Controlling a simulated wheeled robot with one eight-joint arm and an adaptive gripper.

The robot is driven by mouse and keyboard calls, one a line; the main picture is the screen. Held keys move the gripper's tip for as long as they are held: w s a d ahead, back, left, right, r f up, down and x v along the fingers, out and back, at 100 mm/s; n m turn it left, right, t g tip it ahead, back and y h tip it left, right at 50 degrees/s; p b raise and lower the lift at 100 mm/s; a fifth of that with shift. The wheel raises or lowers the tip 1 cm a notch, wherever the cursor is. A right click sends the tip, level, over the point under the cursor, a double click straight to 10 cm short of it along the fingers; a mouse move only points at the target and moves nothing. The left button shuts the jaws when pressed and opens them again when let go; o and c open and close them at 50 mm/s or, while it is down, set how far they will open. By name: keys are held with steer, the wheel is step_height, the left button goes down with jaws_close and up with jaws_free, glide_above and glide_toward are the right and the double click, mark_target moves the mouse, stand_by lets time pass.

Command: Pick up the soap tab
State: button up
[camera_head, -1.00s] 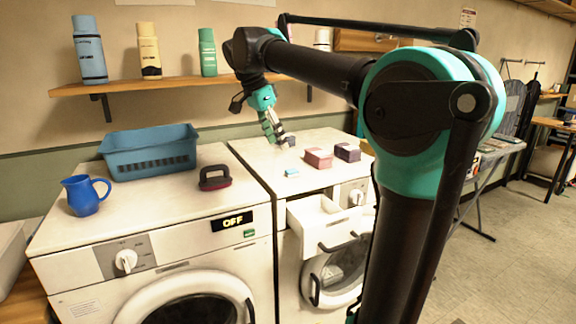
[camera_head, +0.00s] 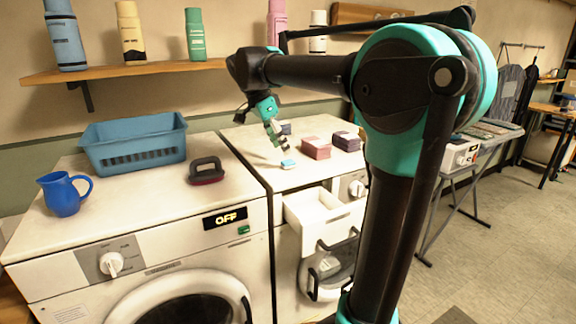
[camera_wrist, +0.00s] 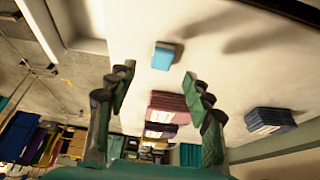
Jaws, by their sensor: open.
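The soap tab is a small light-blue block (camera_head: 288,164) lying on top of the right-hand washing machine (camera_head: 262,150), near its front edge. In the wrist view the soap tab (camera_wrist: 163,56) lies ahead of the fingertips, between their lines and apart from both. My gripper (camera_head: 277,140) points down above the machine top, just behind and left of the tab in the head view. In the wrist view my gripper (camera_wrist: 158,82) is open and empty, its two green fingers spread wide.
The detergent drawer (camera_head: 318,207) stands open below. A brush (camera_head: 206,171), blue jug (camera_head: 64,194) and blue basket (camera_head: 136,145) stand on the left machine.

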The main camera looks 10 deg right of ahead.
mark_target(288, 161)
steer(key=shift+x, duration=3.05)
steer(key=shift+w, duration=0.15)
steer(key=c, duration=1)
steer(key=shift+r, duration=0.1)
steer(key=shift+c, duration=0.2)
